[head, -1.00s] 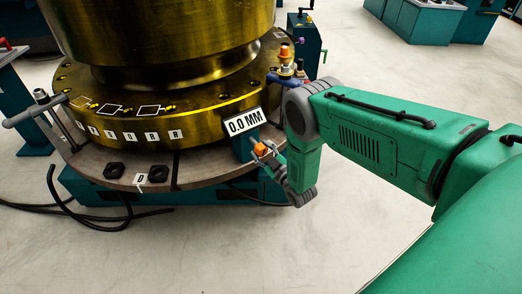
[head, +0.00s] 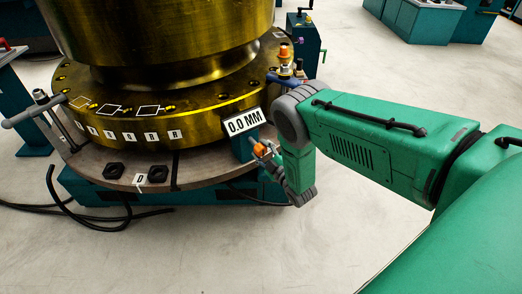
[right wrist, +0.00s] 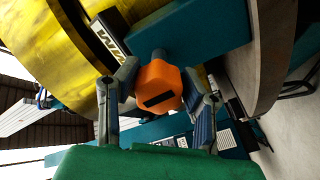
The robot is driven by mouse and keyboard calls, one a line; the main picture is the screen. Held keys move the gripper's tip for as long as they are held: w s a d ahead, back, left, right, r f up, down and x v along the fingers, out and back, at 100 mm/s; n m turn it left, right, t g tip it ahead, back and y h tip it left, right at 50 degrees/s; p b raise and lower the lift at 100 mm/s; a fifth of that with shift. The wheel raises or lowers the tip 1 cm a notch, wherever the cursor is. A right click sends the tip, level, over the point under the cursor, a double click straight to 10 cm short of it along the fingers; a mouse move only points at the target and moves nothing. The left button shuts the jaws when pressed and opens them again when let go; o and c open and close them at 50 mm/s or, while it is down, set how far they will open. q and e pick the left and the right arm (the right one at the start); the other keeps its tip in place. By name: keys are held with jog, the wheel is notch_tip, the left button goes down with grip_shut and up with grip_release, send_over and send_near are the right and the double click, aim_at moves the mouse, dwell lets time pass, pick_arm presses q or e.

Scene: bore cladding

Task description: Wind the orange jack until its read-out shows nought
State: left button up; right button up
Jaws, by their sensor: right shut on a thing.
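The orange jack knob (head: 260,150) sits at the front right of the round table, below its white read-out (head: 243,122), which reads 0.0 MM. In the right wrist view the knob (right wrist: 159,86) is a faceted orange head with a dark slot, on a teal block (right wrist: 190,38). My right gripper (head: 268,155) is at the knob, with its fingers on either side of it. In the right wrist view my right gripper (right wrist: 160,95) is shut on the knob. The read-out's edge (right wrist: 108,38) shows there at a slant. My left gripper is not in view.
A large brass flanged cylinder (head: 160,100) stands on the round table (head: 100,170). A second orange-capped fitting (head: 285,52) stands behind my right arm. Black cables (head: 75,208) lie on the floor at left.

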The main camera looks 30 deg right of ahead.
jog(key=shift+s+f, duration=0.25)
jog(key=shift+f, duration=0.1)
jog(key=o, duration=1.2)
jog(key=shift+c, duration=0.2)
jog(key=shift+w+d, duration=0.1)
jog(key=shift+r, duration=0.1)
jog(key=s, duration=1.2)
